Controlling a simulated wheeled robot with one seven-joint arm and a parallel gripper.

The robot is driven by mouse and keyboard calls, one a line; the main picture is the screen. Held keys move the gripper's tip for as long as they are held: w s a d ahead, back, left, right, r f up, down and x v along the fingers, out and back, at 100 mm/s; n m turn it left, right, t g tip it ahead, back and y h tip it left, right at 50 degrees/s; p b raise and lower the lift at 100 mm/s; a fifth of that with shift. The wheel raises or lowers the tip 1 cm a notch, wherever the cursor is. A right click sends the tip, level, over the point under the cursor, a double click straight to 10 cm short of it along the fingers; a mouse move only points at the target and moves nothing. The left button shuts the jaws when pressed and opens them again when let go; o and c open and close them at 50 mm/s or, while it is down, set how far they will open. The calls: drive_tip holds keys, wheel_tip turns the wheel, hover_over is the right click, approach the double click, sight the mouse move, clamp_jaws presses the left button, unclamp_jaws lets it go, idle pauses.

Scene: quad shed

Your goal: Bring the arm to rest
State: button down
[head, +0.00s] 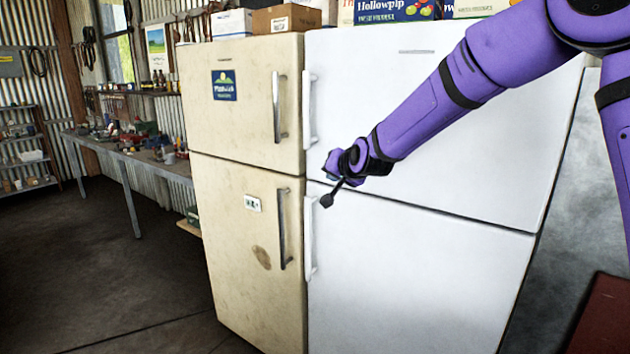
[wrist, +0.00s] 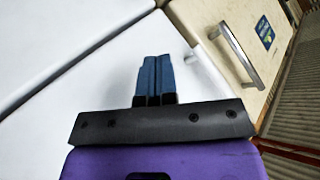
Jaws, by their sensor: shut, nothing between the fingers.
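My purple arm reaches in from the upper right of the head view. My gripper (head: 328,178) is in front of the white fridge (head: 420,240), near the gap between its upper and lower doors and close to its handles. In the wrist view the two blue fingers of my gripper (wrist: 156,58) lie side by side, shut, with nothing between them. Behind them is the white fridge front (wrist: 60,95). I cannot tell whether the fingertips touch the fridge.
A cream fridge (head: 245,105) with metal handles stands left of the white one. Boxes (head: 285,18) sit on top of both. A cluttered workbench (head: 130,155) runs along the left wall. The floor (head: 90,265) at the left front is clear. A dark red object (head: 605,315) is at lower right.

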drive_tip(key=s+d+r+n+g+h, duration=0.1)
drive_tip(key=s+d+r+h, duration=0.1)
drive_tip(key=s+d+r, duration=0.5)
drive_tip(key=s+d+r+n+g+h, duration=0.1)
drive_tip(key=s+d+r+g, duration=0.1)
drive_tip(key=s+d, duration=0.85)
drive_tip(key=s+d+f+g+h, duration=0.1)
drive_tip(key=s+d, duration=0.3)
drive_tip(key=s, duration=1)
drive_tip(key=s+d+f+g+h, duration=0.1)
drive_tip(key=s+d, duration=0.3)
drive_tip(key=s, duration=1)
drive_tip(key=shift+f+g, duration=0.2)
drive_tip(key=shift+g, duration=0.4)
drive_tip(key=shift+s+d, duration=0.1)
drive_tip(key=shift+d, duration=0.05)
